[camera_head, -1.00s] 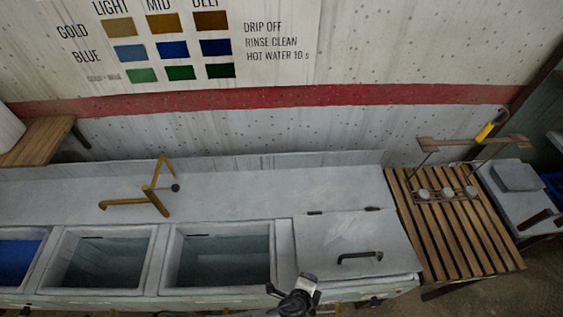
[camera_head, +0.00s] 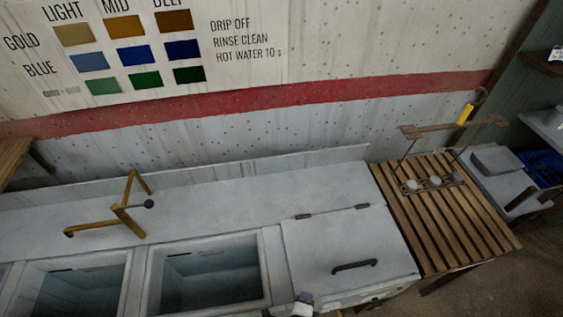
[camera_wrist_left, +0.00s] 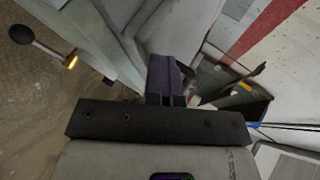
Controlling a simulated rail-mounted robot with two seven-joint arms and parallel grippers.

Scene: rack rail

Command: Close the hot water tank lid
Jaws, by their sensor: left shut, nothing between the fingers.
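The hot water tank lid (camera_head: 328,238) is a flat grey panel at the right end of the sink counter in the head view. It lies down level with the counter top. Its dark hinges show along the back edge, and a black bar handle (camera_head: 354,266) is near its front. My left gripper (camera_head: 300,304) shows only in part at the bottom edge, in front of the lid's front left corner. In the left wrist view its dark fingers (camera_wrist_left: 165,78) are shut together with nothing between them. My right gripper is not in view.
Two open basins (camera_head: 208,277) are left of the lid, with a brass tap (camera_head: 126,215) behind them. A slatted wooden table (camera_head: 440,220) with a wire rack (camera_head: 434,183) stands to the right. In the left wrist view, a black-knobbed lever (camera_wrist_left: 42,46) is at upper left.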

